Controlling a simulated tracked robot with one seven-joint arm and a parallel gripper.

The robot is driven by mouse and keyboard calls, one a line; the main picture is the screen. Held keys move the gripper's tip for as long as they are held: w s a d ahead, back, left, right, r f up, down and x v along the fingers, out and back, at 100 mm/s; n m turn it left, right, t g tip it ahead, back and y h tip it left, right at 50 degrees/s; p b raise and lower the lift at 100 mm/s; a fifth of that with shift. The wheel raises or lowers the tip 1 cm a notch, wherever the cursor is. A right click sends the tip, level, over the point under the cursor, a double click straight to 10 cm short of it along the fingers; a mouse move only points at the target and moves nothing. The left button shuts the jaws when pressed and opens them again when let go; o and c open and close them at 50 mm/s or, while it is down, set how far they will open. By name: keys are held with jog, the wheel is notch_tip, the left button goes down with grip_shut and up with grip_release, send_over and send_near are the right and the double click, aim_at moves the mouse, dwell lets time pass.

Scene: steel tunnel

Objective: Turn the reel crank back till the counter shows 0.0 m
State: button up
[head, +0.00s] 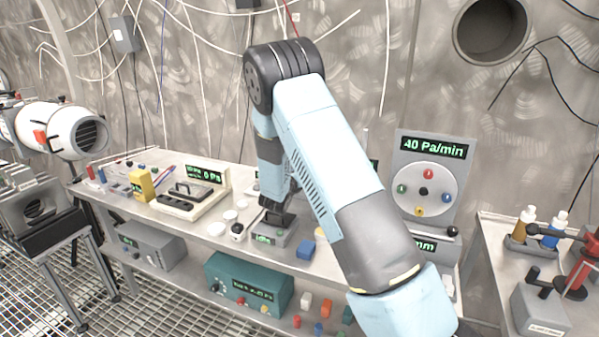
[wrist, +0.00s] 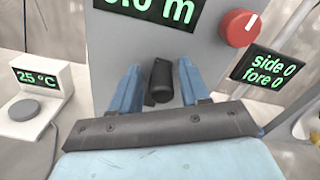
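In the wrist view a black crank handle (wrist: 160,82) stands out from a grey panel (wrist: 130,50). My gripper (wrist: 159,70) has its two blue fingers on either side of the handle, with a narrow gap at each side, so it looks open around it. The green counter (wrist: 155,10) above is cut by the top edge; it ends in ".0 m" and its first digit is only partly visible, perhaps 0. In the head view my arm hides much of this area, and I cannot make out the reel or the fingertips clearly.
A red knob (wrist: 238,27) and a "side 0 fore 0" display (wrist: 268,67) sit right of the handle. A 25 °C unit (wrist: 38,92) stands left. The workbench (head: 140,205) holds several devices and small parts; a "40 Pa/min" panel (head: 427,175) stands right of my arm.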

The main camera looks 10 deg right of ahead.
jog(key=shift+s+a, duration=0.35)
jog(key=shift+s, duration=0.05)
jog(key=v, duration=1.2)
jog(key=shift+s+a, duration=0.15)
jog(key=shift+s, duration=0.2)
jog(key=s+d+r+m+g, duration=1.2)
jog(key=s+d+r+m, duration=0.2)
jog(key=s+d+m, duration=0.3)
jog(key=s+a+r+m+t+y, duration=0.1)
jog(key=s+a+r+m+y, duration=0.1)
jog(key=s+m, duration=0.3)
jog(key=s+a+r+m+t+y, duration=0.1)
jog(key=s+a+r+m+y, duration=0.2)
jog(key=s, duration=0.7)
jog(key=s+a+r+m+t+y, duration=0.1)
jog(key=s+a+r+m+y, duration=0.2)
jog(key=s+m+y, duration=0.2)
jog(key=shift+s+a+r+m+y, duration=0.15)
jog(key=shift+s+m, duration=0.4)
jog(key=shift+m, duration=0.4)
jog(key=shift+s+a+f+m+y, duration=0.15)
jog(key=shift+s+m, duration=0.45)
jog(key=shift+m, duration=0.35)
